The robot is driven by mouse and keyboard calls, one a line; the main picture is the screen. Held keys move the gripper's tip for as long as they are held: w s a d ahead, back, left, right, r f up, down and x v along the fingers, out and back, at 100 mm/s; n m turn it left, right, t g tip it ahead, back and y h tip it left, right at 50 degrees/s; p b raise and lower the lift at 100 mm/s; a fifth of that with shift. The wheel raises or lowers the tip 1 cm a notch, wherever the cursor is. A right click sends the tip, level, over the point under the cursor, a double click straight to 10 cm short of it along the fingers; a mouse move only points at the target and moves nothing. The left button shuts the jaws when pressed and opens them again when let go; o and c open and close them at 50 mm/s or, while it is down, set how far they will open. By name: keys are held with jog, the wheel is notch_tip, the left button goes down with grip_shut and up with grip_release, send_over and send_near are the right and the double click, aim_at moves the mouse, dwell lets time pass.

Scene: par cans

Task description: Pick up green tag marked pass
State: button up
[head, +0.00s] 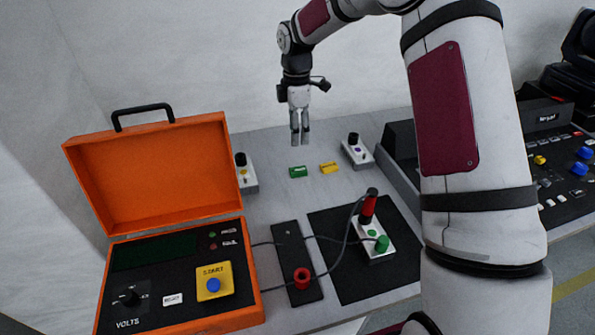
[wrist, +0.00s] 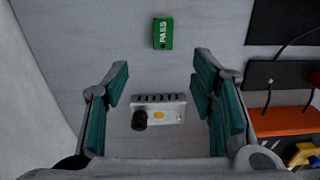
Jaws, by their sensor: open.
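The green tag (head: 298,171) lies flat on the grey table in the head view, just left of a yellow tag (head: 329,168). In the wrist view the green tag (wrist: 162,33) shows the word PASS and lies beyond the fingertips, near the top middle. My gripper (head: 300,143) hangs above the table over the area behind the tags, pointing down. It is open and empty; its two teal-padded fingers (wrist: 165,85) stand wide apart in the wrist view. Nothing touches the green tag.
A small grey box with a black knob and yellow button (wrist: 158,112) shows between my fingers. Another such box (head: 358,152) stands right of the tags. An orange tester case (head: 150,180) stands open at left. A black mat (head: 345,280) with a cabled box lies in front.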

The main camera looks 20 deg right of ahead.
send_over(299, 170)
jog(key=f, duration=0.7)
jog(key=shift+w+a+f, duration=0.25)
jog(key=shift+w+f, duration=0.05)
jog(key=shift+f, duration=0.1)
jog(key=shift+s+d+f+p, duration=0.1)
jog(key=shift+f+p, duration=0.1)
jog(key=shift+f, duration=1.2)
jog(key=shift+s+d+f+p, duration=0.1)
jog(key=shift+f+p, duration=0.1)
jog(key=shift+f, duration=1.15)
jog(key=c, duration=1)
